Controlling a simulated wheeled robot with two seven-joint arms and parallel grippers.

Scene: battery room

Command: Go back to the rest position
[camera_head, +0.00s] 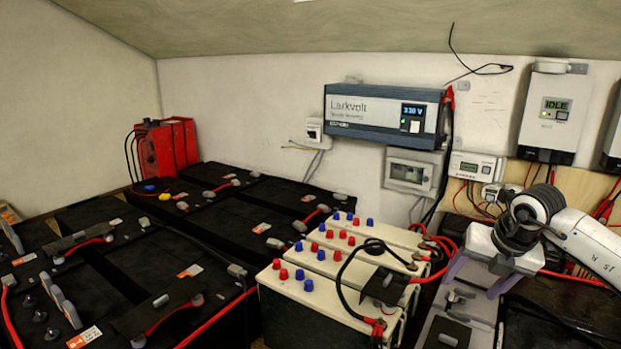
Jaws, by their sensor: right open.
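My right gripper (473,285) is at the right of the head view, at the end of my white and black right arm (585,238). It points down and its two purplish fingers are spread apart. It is above a grey surface to the right of the cream batteries. I see nothing held between the fingers, though small parts lie behind and below them. My left gripper and left arm are not in view.
Cream batteries (318,290) with red and blue caps stand left of my gripper, with black and red cables. Black batteries (185,262) fill the left. A blue-grey inverter (365,125) and a white IDLE unit (553,118) hang on the wall. Loose cables run near my right arm.

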